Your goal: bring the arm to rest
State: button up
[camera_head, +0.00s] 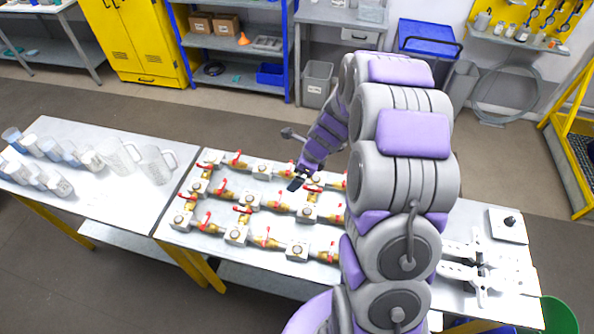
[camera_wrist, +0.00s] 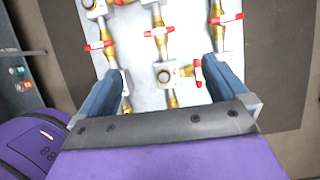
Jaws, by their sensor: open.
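My arm rises at the right of centre in the head view and reaches out over the table. My gripper (camera_head: 297,182) is over the table with brass valves; in the wrist view its two blue fingers (camera_wrist: 165,80) are wide apart. Nothing is held between them. A white block with a round fitting (camera_wrist: 165,73) and brass pipe show below, between the fingers. I cannot tell how high the fingers are above the valves. Part of the table is hidden behind my arm.
Brass valves with red handles (camera_head: 237,161) stand in rows on the table (camera_head: 165,226). Clear jugs and beakers (camera_head: 120,156) are on the left table. White clamp-like parts (camera_head: 478,268) and a box with a black knob (camera_head: 508,225) lie at the right. Grey floor lies behind the tables.

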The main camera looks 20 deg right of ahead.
jog(key=s+a+r+n+g+b, duration=0.1)
jog(key=s+a+r+n+b, duration=0.1)
jog(key=s+a+n+b, duration=0.35)
jog(key=s+a+r+n+g+b, duration=0.1)
jog(key=s+a+r+n+b, duration=0.2)
jog(key=s+n, duration=0.45)
jog(key=s+d+f+n+g+h+b, duration=0.1)
jog(key=s+n+b, duration=0.3)
jog(key=s, duration=0.7)
jog(key=s+d+f+n+g+h+b, duration=0.1)
jog(key=s+n+b, duration=0.3)
jog(key=s+n, duration=0.4)
jog(key=s+h, duration=0.1)
jog(key=s, duration=0.2)
jog(key=shift+d+f+h+b, duration=0.3)
jog(key=shift+h, duration=0.1)
